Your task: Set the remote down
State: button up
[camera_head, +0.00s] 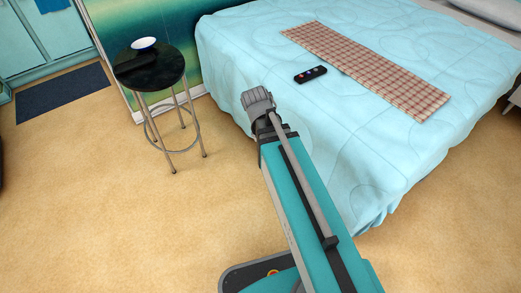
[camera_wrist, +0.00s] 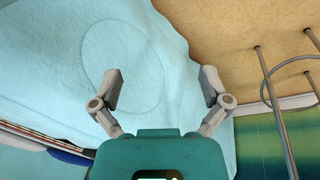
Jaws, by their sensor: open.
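The remote (camera_head: 310,74), black with small coloured buttons, lies flat on the light blue bed (camera_head: 240,45), just left of a checked runner. My gripper is open and empty in the wrist view (camera_wrist: 163,85), its two fingers spread wide above the bed cover. In the head view my arm reaches up to the bed's near left edge, and the remote is apart from it, to the upper right. I do not make out the remote in the wrist view.
The red-checked runner (camera_head: 365,66) lies across the bed. A round black stool (camera_head: 166,75) with metal legs stands left of the bed and bears a bowl (camera_head: 144,44). A dark mat (camera_head: 62,91) lies farther left. The tan floor in front is clear.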

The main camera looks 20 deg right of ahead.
jog(key=s+a+n+y, duration=0.2)
jog(key=s+a+n, duration=0.1)
jog(key=s+a, duration=0.1)
jog(key=shift+s+f+g+y, duration=0.25)
jog(key=shift+s+g+y, duration=0.05)
jog(key=shift+y, duration=0.1)
notch_tip(320, 180, up, 38)
jog(key=p, duration=3.7)
jog(key=shift+f+p, duration=0.2)
jog(key=shift+p, duration=0.1)
